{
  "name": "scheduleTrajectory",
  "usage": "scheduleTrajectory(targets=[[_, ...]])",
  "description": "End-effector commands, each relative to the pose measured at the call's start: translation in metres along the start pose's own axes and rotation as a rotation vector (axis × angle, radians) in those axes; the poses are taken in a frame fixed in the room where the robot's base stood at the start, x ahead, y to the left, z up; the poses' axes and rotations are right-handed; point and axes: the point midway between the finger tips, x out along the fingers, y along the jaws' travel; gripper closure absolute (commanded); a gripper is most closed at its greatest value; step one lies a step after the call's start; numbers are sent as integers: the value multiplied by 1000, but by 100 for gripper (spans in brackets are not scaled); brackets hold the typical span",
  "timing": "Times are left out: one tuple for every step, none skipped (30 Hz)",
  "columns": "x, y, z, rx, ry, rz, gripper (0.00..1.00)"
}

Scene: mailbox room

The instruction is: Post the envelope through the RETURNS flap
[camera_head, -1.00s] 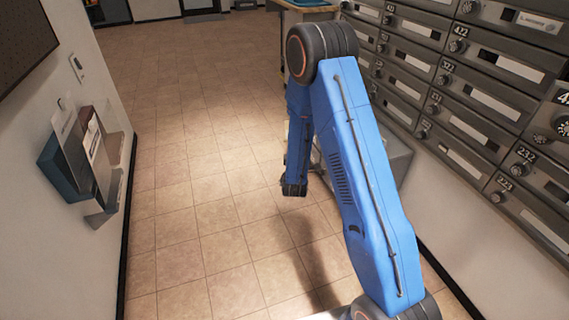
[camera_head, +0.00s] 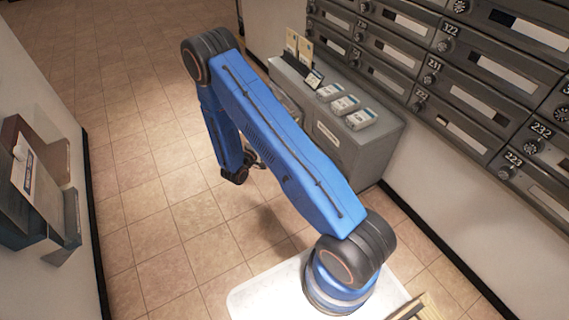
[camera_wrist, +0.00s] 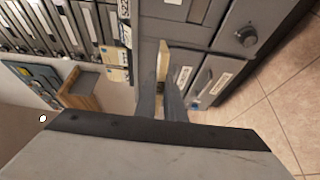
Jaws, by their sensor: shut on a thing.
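My gripper (camera_wrist: 168,100) is shut on a thin tan envelope (camera_wrist: 163,60), seen nearly edge-on between the fingers in the wrist view. Grey fronts with small labelled plates (camera_wrist: 203,82) lie beyond it. The lettering is too small to read, so I cannot tell which is the RETURNS flap. I cannot tell whether the envelope touches the grey front. In the head view, my gripper (camera_head: 256,160) is a small dark shape beyond my blue arm, left of a grey cabinet (camera_head: 372,150), and the envelope cannot be made out.
The grey cabinet carries several card stacks (camera_head: 345,104) and a holder with upright envelopes (camera_head: 298,48). Numbered mailboxes (camera_head: 470,85) line the right wall. A wall rack with papers (camera_head: 38,190) is at the left. The tiled floor (camera_head: 130,120) between is clear.

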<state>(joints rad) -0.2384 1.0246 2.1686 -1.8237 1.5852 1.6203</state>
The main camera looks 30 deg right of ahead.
Motion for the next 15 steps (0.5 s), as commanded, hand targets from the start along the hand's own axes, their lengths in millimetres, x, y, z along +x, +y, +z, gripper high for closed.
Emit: scheduleTrajectory(targets=[[-5, -16, 14, -5, -64, -1, 100], [-8, -22, 23, -3, -104, 0, 100], [-12, -32, 35, -3, -156, 0, 100], [-16, -38, 43, -3, -191, 0, 100], [-20, -44, 51, -4, -227, -1, 100], [-24, -51, 61, -3, -270, -1, 100], [-28, -56, 68, -2, -299, -1, 100], [-32, -60, 74, -2, -327, -1, 100], [-36, -65, 82, -1, -359, 0, 100], [-39, -68, 87, -1, -380, 0, 100], [-42, -71, 91, -1, -399, 0, 100], [-45, -74, 96, -2, -419, 0, 100], [-47, -76, 98, -1, -430, 0, 100], [-49, -77, 101, -1, -440, 0, 100], [-50, -78, 103, -1, -450, 0, 100]])
